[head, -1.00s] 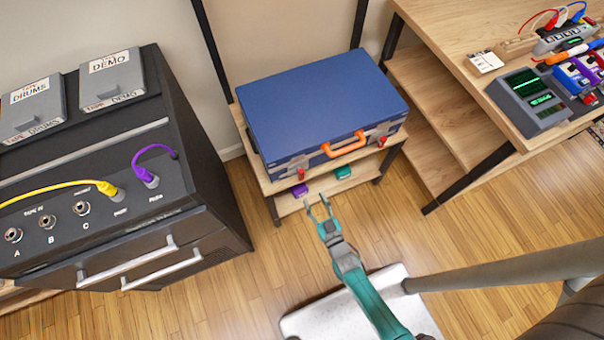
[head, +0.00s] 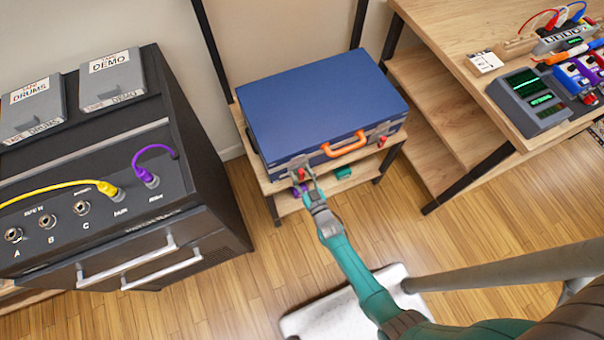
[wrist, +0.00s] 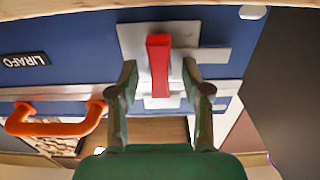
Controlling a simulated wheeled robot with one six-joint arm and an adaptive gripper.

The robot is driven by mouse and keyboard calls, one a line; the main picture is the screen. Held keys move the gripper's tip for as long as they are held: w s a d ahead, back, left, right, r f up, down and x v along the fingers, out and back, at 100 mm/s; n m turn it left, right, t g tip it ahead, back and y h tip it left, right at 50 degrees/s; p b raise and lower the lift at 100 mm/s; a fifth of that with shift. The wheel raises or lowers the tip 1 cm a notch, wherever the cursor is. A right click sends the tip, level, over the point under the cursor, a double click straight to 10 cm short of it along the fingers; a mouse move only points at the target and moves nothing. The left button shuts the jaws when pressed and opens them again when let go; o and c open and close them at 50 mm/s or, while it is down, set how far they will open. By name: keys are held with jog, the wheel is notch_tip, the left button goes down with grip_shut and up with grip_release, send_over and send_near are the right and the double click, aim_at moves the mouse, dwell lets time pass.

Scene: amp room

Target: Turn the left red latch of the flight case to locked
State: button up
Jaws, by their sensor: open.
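The blue flight case (head: 320,105) lies closed on a small wooden shelf, its orange handle (head: 345,146) facing me. The left red latch (head: 300,174) is at the left of its front. In the wrist view this red latch (wrist: 159,64) stands lengthwise up and down on a silver plate (wrist: 130,40). My gripper (head: 304,184) is at the left latch. In the wrist view my gripper (wrist: 164,85) is open, with one finger on each side of the latch's lower end and a gap on both sides. The right red latch (head: 382,141) is apart from my gripper.
The shelf (head: 255,160) carries the case, with a purple item and a green item (head: 343,172) on its lower level. A black amp cabinet (head: 205,215) stands at left, a wooden desk (head: 440,40) with devices at right. Wooden floor is open in front.

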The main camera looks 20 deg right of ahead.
grip_shut()
dwell(0.4)
jog(key=m, duration=0.4)
jog(key=shift+d+m, duration=0.25)
jog(key=shift+m, duration=0.15)
jog(key=m, duration=0.4)
jog(key=shift+d+f+m, duration=0.15)
jog(key=shift+m, duration=0.15)
jog(key=m, duration=0.4)
jog(key=shift+w+d+f, duration=0.1)
jog(key=shift+d+f, duration=0.05)
jog(key=shift+f, duration=0.05)
jog(key=shift+f+m, duration=0.2)
jog(key=shift+m, duration=2)
